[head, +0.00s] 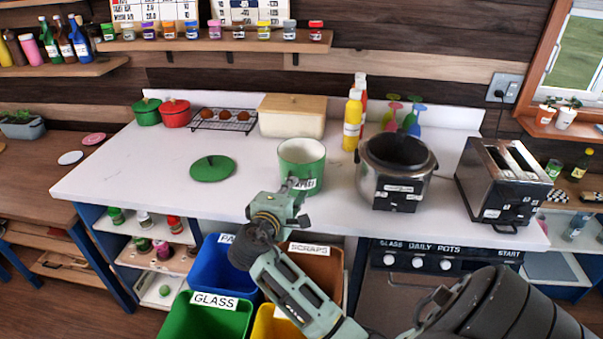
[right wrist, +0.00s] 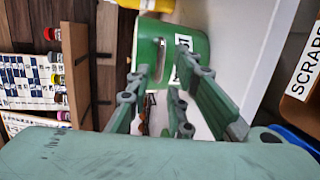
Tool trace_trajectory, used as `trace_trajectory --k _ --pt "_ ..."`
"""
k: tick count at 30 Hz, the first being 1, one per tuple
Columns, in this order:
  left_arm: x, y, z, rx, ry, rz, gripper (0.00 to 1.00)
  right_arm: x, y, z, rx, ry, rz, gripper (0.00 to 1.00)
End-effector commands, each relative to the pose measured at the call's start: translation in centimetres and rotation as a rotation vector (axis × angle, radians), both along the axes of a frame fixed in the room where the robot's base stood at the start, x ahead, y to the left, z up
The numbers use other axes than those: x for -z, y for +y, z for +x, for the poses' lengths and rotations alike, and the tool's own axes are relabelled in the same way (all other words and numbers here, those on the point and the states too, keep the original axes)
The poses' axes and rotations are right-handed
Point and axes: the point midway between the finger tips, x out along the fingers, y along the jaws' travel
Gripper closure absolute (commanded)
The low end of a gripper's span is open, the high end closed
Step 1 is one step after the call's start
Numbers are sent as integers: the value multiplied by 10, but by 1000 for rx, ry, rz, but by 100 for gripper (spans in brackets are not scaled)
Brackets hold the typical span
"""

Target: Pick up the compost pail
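The compost pail (head: 301,155) is a green pot with a pale inside and a white label, partly hidden by my gripper. It stands upright and uncovered on the white counter. A green round lid (head: 212,168) lies flat to its left. My right gripper (head: 292,187) is at the pail's near side, in front of the label. In the right wrist view, the two fingers (right wrist: 163,72) are spread apart, with the green pail (right wrist: 196,42) just past their tips. Whether a finger touches it, I cannot tell. My left gripper is not in view.
A steel cooker (head: 395,172) and a toaster (head: 503,180) stand to the right. Labelled bins, including a green glass bin (head: 205,318), are below the counter edge.

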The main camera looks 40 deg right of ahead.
Motion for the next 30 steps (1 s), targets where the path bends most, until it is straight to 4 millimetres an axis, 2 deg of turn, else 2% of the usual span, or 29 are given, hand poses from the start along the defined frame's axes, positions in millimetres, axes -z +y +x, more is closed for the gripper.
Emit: trace_trajectory --k 6,10,20,27,30 --pt "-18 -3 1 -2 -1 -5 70 -2 -23 18 1 1 -2 80" --pt "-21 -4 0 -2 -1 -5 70 4 -37 26 1 1 -2 80" --pt "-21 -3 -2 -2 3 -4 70 7 -42 29 -1 1 0 80" --pt "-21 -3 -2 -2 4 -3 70 7 -42 29 -1 1 0 100" --pt "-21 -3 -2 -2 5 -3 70 7 -42 29 -1 1 0 100"
